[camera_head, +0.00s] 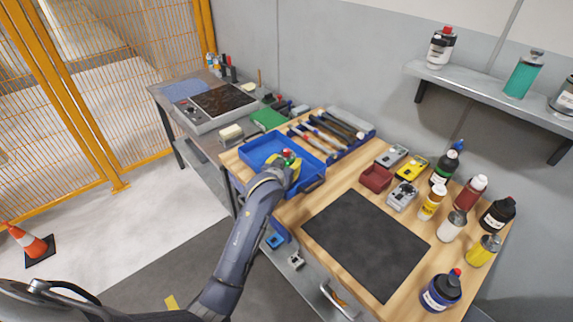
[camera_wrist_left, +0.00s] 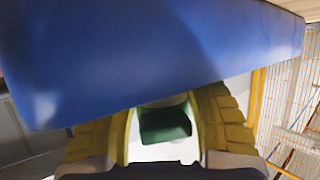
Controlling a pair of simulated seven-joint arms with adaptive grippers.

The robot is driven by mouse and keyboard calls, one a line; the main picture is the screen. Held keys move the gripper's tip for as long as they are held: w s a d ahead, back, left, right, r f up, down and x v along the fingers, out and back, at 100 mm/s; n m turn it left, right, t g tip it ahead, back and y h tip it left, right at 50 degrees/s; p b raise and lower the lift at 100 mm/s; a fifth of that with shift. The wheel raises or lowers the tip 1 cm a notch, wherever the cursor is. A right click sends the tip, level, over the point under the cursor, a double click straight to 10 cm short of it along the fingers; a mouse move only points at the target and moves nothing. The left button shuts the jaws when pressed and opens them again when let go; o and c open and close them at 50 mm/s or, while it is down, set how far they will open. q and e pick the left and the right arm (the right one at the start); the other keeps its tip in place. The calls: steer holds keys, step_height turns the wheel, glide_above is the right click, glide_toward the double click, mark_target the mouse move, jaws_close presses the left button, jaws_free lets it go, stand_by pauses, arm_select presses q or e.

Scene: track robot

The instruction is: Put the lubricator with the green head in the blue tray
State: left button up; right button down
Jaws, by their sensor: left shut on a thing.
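My left gripper (camera_head: 291,163) is over the right part of the blue tray (camera_head: 259,150) on the wooden table. Its yellow fingers are shut on the lubricator with the green head (camera_head: 288,154); a small red spot shows at its top. In the left wrist view, the green head (camera_wrist_left: 165,123) sits between the two yellow fingers of the gripper (camera_wrist_left: 165,120), with white around it. The tray's blue surface (camera_wrist_left: 130,60) fills the upper part of that view, close to the fingers. The arm and fingers hide most of the lubricator's body, and I cannot tell whether it touches the tray floor.
A tool tray (camera_head: 335,135) stands just behind the blue tray. A black mat (camera_head: 366,243) covers the front middle. Several bottles stand at the right, near a small red bin (camera_head: 376,178) and a yellow device (camera_head: 411,168). A wall shelf (camera_head: 490,95) holds more bottles.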

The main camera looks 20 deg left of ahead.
arm_select(q)
steer(key=shift+f, duration=0.2)
steer(key=o, duration=1.4)
steer(key=shift+f, duration=0.1)
steer(key=v, duration=1.2)
steer(key=shift+r, duration=0.2)
